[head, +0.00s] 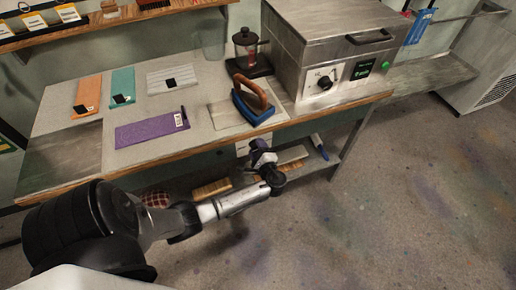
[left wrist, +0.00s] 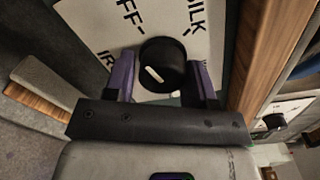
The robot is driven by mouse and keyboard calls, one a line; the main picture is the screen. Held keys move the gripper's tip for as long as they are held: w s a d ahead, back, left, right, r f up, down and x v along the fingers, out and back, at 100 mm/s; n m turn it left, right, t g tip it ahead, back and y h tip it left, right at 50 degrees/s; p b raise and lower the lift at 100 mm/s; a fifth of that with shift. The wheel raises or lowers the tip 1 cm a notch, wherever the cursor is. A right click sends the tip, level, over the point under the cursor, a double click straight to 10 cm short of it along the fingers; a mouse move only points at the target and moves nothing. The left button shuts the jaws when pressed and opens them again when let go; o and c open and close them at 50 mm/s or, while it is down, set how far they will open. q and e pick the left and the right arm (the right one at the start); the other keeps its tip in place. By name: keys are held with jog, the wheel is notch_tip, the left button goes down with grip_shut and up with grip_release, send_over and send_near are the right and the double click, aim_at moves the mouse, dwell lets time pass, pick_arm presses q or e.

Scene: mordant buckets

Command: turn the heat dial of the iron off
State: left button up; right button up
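The heat dial (left wrist: 163,65) is a round black knob with a short white mark, on a white plate (left wrist: 185,22) lettered "OFF" and "SILK", with other lettering partly cut off. The mark lies left of and below the knob's centre. My left gripper (left wrist: 162,78) is open, with one purple-padded finger on each side of the knob. I cannot tell whether either finger touches it. In the head view the left gripper (head: 262,155) is below the bench's front edge, by the white plate (head: 243,147); the knob is hidden there. The blue iron (head: 252,108) rests on the bench above.
A steel box (head: 310,45) with its own black dial (head: 325,83) stands on the bench to the right. The wooden bench edge (head: 190,153) runs close above my left gripper. A lower shelf (head: 290,155) lies behind it. The floor at right is clear.

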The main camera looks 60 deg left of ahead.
pick_arm(q)
jog(key=o, duration=0.3)
jog(key=shift+a, duration=0.15)
jog(key=shift+o, duration=0.2)
jog(key=shift+r, duration=0.1)
jog(key=s+d+p, duration=0.1)
jog(key=d, duration=1.3)
jog(key=shift+s+r+p, duration=0.15)
jog(key=shift+s+p, duration=0.25)
jog(key=shift+a, duration=0.1)
